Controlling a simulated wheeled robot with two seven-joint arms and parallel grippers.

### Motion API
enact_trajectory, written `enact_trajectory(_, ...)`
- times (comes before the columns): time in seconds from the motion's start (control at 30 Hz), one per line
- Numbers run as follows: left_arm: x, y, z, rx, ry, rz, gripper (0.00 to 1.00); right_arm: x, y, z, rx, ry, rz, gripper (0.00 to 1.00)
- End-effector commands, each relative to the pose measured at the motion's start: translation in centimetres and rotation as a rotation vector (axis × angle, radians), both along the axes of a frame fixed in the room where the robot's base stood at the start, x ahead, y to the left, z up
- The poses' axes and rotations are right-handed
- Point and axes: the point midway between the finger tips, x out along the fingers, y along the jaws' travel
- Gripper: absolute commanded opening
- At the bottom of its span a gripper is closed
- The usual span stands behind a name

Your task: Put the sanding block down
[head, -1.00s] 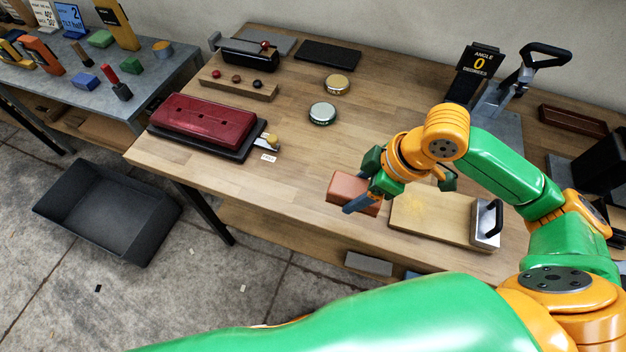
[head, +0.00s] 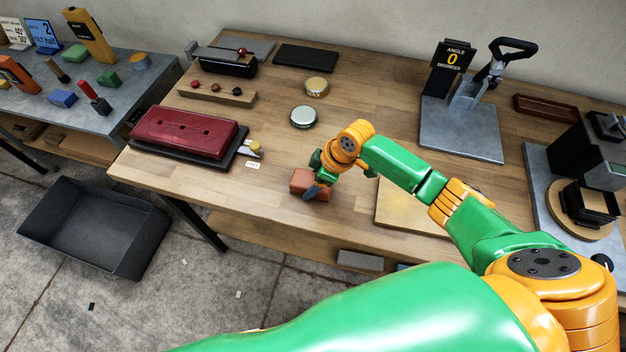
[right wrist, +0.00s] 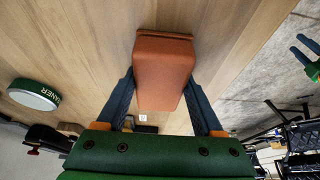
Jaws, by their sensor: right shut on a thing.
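The sanding block (head: 303,181) is a reddish-brown block near the front edge of the wooden workbench (head: 240,192). My right gripper (head: 316,190) is shut on it. In the right wrist view the block (right wrist: 163,72) sits between the two dark blue fingers of my right gripper (right wrist: 163,88). The block is low over the bench top; I cannot tell whether it touches the wood. My left gripper (right wrist: 302,50) shows at the right edge of the right wrist view, its two dark fingers apart and empty. In the head view it is out of frame.
A dusty wooden board (head: 400,212) lies right of the block, partly behind my arm. A red case (head: 185,132) lies to the left and a round tin (head: 303,117) behind. Bare bench lies left of the block. A dark bin (head: 85,228) stands on the floor.

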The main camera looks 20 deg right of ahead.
Motion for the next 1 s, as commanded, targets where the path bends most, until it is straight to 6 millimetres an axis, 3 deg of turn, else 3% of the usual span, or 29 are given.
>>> enact_trajectory(0.37, 0.0, 0.1, -0.7, 0.001, 0.0, 0.0, 0.47, -0.3, -0.1, -1.5, -0.005, 0.012, 0.001, 0.24)
enact_trajectory(0.4, 0.0, 0.1, -0.7, 0.001, 0.0, 0.0, 0.47, -0.4, -0.1, -1.5, -0.006, 0.015, 0.002, 0.71)
enact_trajectory(0.5, 0.0, 0.1, -0.8, 0.001, 0.0, 0.0, 0.47, -0.5, -0.1, -1.6, -0.007, 0.018, 0.001, 0.98)
enact_trajectory(0.77, 0.0, 0.1, -0.7, 0.001, 0.0, 0.0, 0.47, -0.5, -0.1, -1.5, -0.008, 0.019, 0.001, 0.98)
enact_trajectory(1.0, 0.0, 0.1, 0.4, 0.001, 0.0, -0.001, 0.47, -0.9, -1.1, 2.7, -0.007, 0.01, 0.003, 0.98)
